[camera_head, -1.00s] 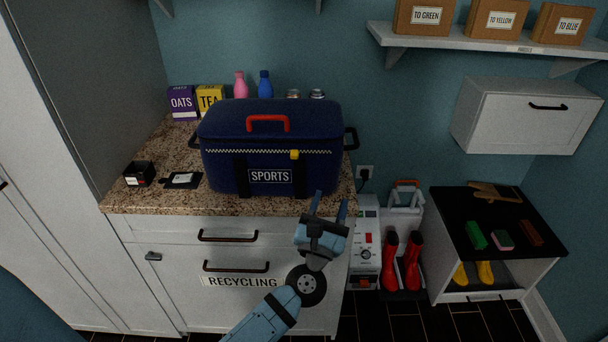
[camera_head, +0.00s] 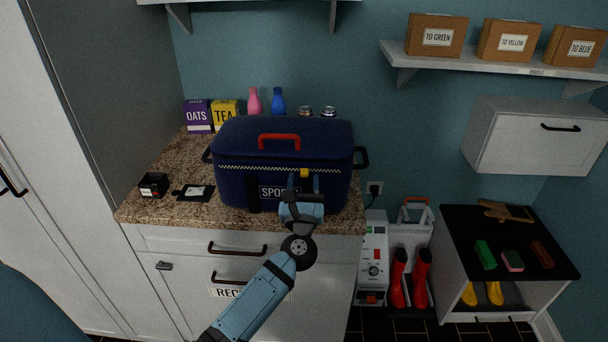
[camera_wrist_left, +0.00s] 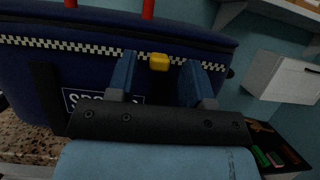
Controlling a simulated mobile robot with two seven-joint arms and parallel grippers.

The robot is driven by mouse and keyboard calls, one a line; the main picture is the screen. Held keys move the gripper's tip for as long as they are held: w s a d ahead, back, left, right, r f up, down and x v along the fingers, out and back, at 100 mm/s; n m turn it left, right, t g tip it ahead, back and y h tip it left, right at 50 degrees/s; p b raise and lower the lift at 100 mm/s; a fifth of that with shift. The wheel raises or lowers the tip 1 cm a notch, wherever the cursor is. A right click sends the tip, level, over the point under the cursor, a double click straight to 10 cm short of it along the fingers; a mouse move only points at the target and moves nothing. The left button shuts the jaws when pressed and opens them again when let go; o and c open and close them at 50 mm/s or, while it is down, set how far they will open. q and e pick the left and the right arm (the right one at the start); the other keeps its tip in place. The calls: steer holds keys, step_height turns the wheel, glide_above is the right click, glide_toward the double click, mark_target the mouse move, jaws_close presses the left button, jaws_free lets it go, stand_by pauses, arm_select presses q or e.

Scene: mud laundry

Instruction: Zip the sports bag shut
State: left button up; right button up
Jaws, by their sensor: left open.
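The navy sports bag (camera_head: 235,178) stands upright on the granite counter, with a red handle on its lid and a checkered zip line across its front. The yellow zip pull (camera_head: 304,173) sits on that line, right of the middle. It also shows in the left wrist view (camera_wrist_left: 159,62), ahead of and between the fingers. My left gripper (camera_head: 302,185) is open in front of the bag, its fingertips just below the pull; the left wrist view shows its two blue fingers (camera_wrist_left: 162,75) apart with nothing held. It partly hides the SPORTS label. My right gripper is not in view.
On the granite counter (camera_head: 150,212) lie a small black box (camera_head: 153,185) and a black card holder (camera_head: 194,192), left of the bag. Boxes, bottles and jars stand behind it. A wall cabinet (camera_head: 535,137) hangs at right.

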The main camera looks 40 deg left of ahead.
mark_target(224, 162)
arm_select(q)
steer(key=shift+w+a+r, duration=0.2)
steer(key=shift+w+a, duration=0.1)
steer(key=shift+w, duration=0.2)
jaws_close()
steer(key=s+a, duration=0.3)
steer(key=a, duration=0.2)
steer(key=s+a+b, duration=0.1)
steer(key=s+a, duration=0.2)
steer(key=a, duration=0.2)
steer(key=s+a, duration=0.3)
steer(key=a, duration=0.2)
steer(key=shift+s+a+f+b, duration=0.1)
steer(key=shift+s+a+b, duration=0.15)
steer(key=shift+a+b, duration=0.15)
steer(key=shift+s+a, duration=0.3)
steer(key=shift+a, duration=0.2)
jaws_free()
steer(key=shift+s+a, duration=0.1)
steer(key=shift+a, duration=0.05)
